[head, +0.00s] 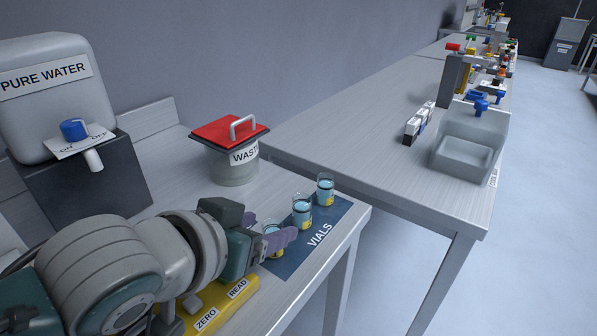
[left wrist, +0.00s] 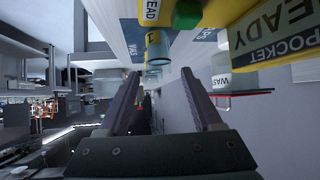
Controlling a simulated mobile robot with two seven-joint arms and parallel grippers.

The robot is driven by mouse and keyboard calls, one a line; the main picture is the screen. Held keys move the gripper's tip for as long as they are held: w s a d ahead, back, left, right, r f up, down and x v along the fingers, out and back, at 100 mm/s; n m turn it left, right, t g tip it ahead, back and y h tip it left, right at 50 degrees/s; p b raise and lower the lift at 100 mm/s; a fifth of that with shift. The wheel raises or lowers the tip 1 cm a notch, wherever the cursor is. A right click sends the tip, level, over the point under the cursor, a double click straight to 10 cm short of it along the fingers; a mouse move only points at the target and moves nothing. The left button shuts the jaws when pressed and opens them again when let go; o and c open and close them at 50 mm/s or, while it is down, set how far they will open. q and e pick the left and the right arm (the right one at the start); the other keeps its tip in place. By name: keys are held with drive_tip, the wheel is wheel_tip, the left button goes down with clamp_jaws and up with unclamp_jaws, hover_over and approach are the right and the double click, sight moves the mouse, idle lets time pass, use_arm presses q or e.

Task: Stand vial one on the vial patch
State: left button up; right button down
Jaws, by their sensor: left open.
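Three glass vials with blue liquid and yellow labels show in the head view: a far one (head: 326,189), a middle one (head: 302,212) and a near one (head: 271,227). They stand at the dark blue vial patch (head: 325,222), marked VIALS. In the left wrist view a yellow-labelled vial (left wrist: 155,52) shows beyond the gap between the open fingers (left wrist: 160,78). My right gripper is out of view.
A yellow device (head: 225,300) marked ZERO and READ lies below my left gripper. A red-lidded waste pot (head: 233,165) stands behind the vials, beside the pure water tank (head: 50,100). The bench edge is close right of the patch.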

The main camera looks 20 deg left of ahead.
use_arm(q)
drive_tip(key=s+a+r+g, duration=0.1)
drive_tip(key=s, duration=0.4)
drive_tip(key=s+a+r+g+y+p, duration=0.1)
drive_tip(key=s, duration=0.4)
drive_tip(key=s+a+r+g+p, duration=0.1)
drive_tip(key=s+r, duration=0.1)
drive_tip(key=s, duration=0.3)
drive_tip(key=shift+s+a+r+g+y, duration=0.1)
drive_tip(key=shift+s+a+g+y, duration=0.2)
drive_tip(key=shift+s+a+g, duration=0.1)
drive_tip(key=s+g, duration=0.3)
drive_tip(key=s, duration=0.4)
drive_tip(key=shift+a+f+g, duration=0.2)
drive_tip(key=shift+f+g, duration=0.1)
drive_tip(key=shift+f, duration=0.1)
